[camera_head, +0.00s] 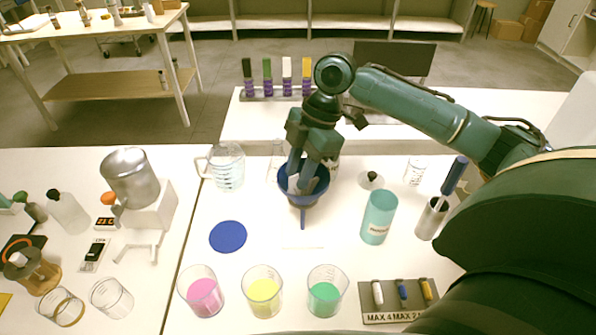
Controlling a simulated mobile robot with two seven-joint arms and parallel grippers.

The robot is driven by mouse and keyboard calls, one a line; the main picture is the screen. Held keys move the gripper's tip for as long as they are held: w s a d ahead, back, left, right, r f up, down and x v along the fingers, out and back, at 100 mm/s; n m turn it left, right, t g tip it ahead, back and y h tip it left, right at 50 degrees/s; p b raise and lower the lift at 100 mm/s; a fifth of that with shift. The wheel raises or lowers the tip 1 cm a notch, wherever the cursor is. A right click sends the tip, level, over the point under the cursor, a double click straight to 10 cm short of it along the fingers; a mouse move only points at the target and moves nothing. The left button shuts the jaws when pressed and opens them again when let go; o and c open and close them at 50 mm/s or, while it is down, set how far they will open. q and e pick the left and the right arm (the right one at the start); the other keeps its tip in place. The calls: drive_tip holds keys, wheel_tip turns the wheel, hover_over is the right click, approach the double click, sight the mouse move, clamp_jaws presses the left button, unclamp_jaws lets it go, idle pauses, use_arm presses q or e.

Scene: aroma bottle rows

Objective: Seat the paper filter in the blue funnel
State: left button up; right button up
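The blue funnel (303,199) stands upright on the right-hand table, its wide mouth up and its stem pointing down. My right gripper (300,180) reaches down from above, with its fingertips inside the funnel's mouth. A small pale patch, seemingly the paper filter (292,183), shows between and beside the fingers inside the funnel. The fingers hide most of it, so I cannot tell whether they grip it or how it sits against the funnel wall. My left gripper is not in view.
A glass jug (226,168) stands left of the funnel, and a teal bottle (378,217) stands to its right. A blue disc (228,236) lies flat at front left. Beakers of pink (203,296), yellow (263,291) and green (325,297) liquid line the front.

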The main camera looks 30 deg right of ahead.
drive_tip(key=v, duration=1.2)
drive_tip(key=shift+s, duration=0.1)
